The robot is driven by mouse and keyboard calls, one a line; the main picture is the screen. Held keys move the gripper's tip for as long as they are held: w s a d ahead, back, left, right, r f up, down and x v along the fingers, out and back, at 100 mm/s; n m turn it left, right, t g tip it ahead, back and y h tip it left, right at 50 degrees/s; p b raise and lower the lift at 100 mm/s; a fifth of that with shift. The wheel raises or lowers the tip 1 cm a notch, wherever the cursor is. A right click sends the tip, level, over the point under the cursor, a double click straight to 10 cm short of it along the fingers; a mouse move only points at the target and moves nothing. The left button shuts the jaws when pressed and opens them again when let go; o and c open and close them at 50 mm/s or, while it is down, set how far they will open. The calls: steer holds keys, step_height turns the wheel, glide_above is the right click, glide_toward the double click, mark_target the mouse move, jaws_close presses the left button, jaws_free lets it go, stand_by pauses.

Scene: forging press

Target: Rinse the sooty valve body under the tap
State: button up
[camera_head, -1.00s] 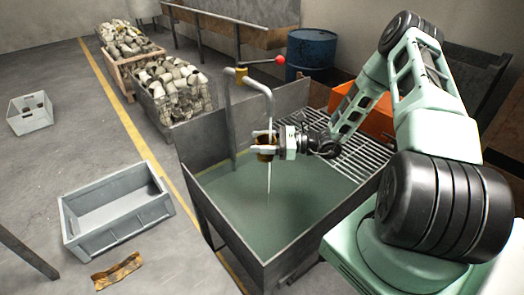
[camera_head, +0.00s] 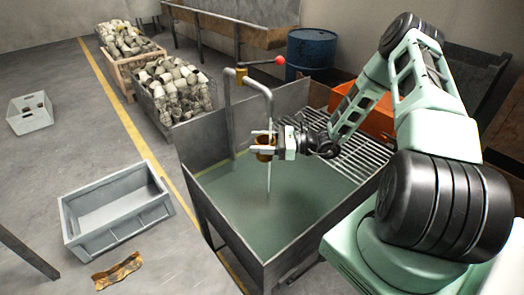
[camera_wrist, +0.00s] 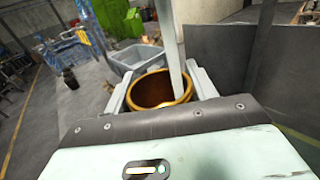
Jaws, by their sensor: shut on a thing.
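My gripper (camera_head: 262,142) is shut on the valve body (camera_head: 266,141), one finger on each side. It holds it over the wash basin (camera_head: 232,225), below the tap spout (camera_head: 268,98). The valve body looks golden-brown; in the wrist view its round open mouth (camera_wrist: 160,90) shows a gold rim and darker brown inside. A thin pale stream of water (camera_head: 268,180) runs down below it into the basin. The tap's red-knobbed lever (camera_head: 279,60) points right. The valve body's underside is hidden.
A grey crate (camera_head: 72,222) stands on the floor left of the basin, with a brown crumpled piece (camera_head: 117,272) nearby. A slatted rack (camera_head: 350,158) and an orange bin (camera_head: 372,120) are on the right. Bins of parts (camera_head: 165,110) and a blue drum (camera_head: 311,50) stand behind.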

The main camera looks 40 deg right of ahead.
steer(key=s+a+p, duration=0.2)
steer(key=s+a, duration=0.2)
steer(key=s, duration=0.2)
steer(key=shift+s+a, duration=0.2)
steer(key=shift+a, duration=0.2)
stand_by(0.6)
stand_by(1.1)
steer(key=s+a+r+p, duration=0.3)
steer(key=s+r+p, duration=0.1)
stand_by(0.6)
stand_by(0.6)
